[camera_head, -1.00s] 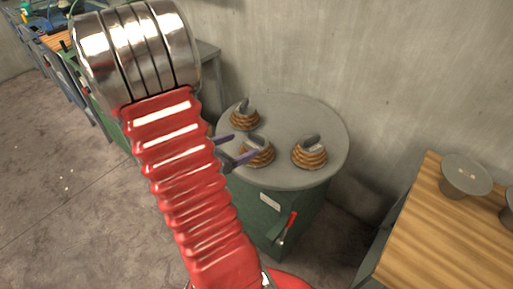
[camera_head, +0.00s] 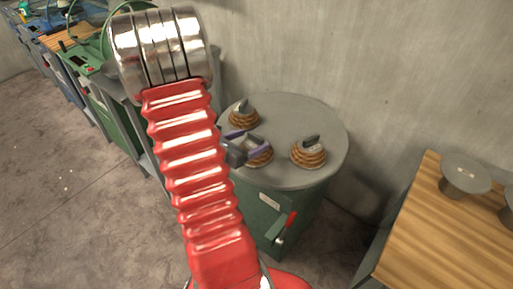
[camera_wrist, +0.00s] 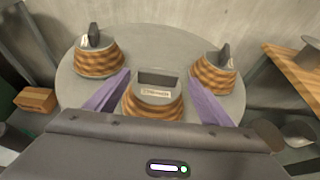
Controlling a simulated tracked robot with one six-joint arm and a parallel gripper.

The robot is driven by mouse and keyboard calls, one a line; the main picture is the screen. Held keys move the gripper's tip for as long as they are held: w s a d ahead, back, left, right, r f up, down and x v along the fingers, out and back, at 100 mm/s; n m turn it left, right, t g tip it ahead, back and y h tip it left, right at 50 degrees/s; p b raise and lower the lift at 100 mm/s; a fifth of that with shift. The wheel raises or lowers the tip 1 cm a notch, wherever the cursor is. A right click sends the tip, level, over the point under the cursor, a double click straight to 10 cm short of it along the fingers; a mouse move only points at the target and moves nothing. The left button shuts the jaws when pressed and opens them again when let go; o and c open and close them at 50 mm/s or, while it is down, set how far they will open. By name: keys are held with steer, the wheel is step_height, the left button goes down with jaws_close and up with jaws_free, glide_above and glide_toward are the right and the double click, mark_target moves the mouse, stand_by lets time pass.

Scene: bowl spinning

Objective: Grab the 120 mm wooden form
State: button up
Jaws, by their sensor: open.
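Three wooden forms with grey handles stand on a round grey table (camera_head: 295,112). The middle form (camera_wrist: 155,103) has a small label on its handle, too small to read surely. It also shows in the head view (camera_head: 260,158), partly hidden by my gripper. My gripper (camera_wrist: 158,100) is open, with one purple finger on each side of this form; I cannot tell whether they touch it. The left form (camera_wrist: 99,59) shows at the back in the head view (camera_head: 243,118). The right form (camera_wrist: 214,75) stands at the right in the head view (camera_head: 309,156). I cannot tell which is 120 mm.
The round table stands on a green cabinet (camera_head: 262,216) with a red-handled lever (camera_head: 291,222). A wooden bench (camera_head: 433,245) with a grey conical piece (camera_head: 466,176) is at the right. Green machines (camera_head: 105,100) line the left. A concrete wall is behind.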

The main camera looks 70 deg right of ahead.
mark_target(262, 135)
steer(key=shift+x, duration=1.25)
steer(key=shift+x, duration=2.6)
